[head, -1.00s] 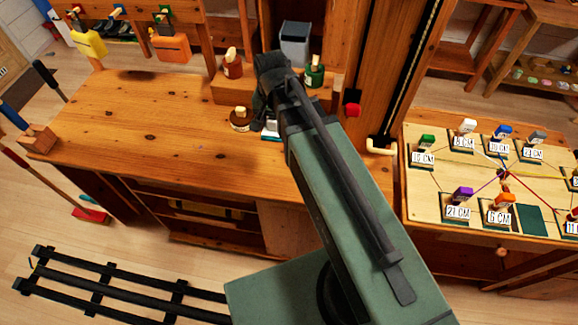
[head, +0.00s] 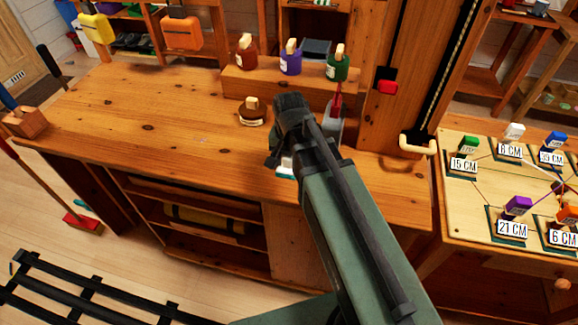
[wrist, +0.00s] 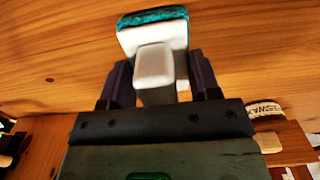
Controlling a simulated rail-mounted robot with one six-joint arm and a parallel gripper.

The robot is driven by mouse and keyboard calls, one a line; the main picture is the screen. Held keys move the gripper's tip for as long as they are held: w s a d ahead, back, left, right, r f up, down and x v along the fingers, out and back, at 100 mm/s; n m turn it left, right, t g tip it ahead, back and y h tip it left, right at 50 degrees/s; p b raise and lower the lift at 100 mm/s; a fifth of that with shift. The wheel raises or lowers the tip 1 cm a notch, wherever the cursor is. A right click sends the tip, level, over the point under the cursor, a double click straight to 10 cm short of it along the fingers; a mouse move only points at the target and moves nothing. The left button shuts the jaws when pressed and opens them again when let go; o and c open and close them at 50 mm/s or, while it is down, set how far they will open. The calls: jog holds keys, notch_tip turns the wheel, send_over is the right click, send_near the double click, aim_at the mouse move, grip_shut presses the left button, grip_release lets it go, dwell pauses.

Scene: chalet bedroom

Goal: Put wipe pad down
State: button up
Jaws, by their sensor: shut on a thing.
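The wipe pad (wrist: 181,38) is a white block with a white grip handle and a teal pad face. In the wrist view it sits between the two dark fingers of my gripper (wrist: 160,82), which is shut on its handle. The wooden bench top (wrist: 60,50) lies behind the pad; I cannot tell whether the pad touches it. In the head view my gripper (head: 275,155) is over the right part of the bench top (head: 150,130), mostly hidden by my arm. Only a small white and teal bit of the pad (head: 285,170) shows there.
A brown round tin (head: 252,116) with a wooden knob stands just left of my gripper. Brown (head: 246,54), purple (head: 290,60) and green (head: 337,66) bottles stand on a raised ledge behind. A board with labelled blocks (head: 480,200) is right. The bench's left and middle are clear.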

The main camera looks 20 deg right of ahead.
jog(key=shift+r, duration=0.15)
jog(key=shift+f, duration=0.2)
jog(key=o, duration=0.8)
jog(key=shift+r, duration=0.1)
notch_tip(320, 180, up, 12)
jog(key=p, duration=1.2)
jog(key=shift+r+p, duration=0.2)
jog(key=shift+p, duration=0.15)
jog(key=shift+s+f, duration=0.1)
jog(key=shift+s, duration=0.15)
jog(key=s+n, duration=0.6)
jog(key=shift+s, duration=0.3)
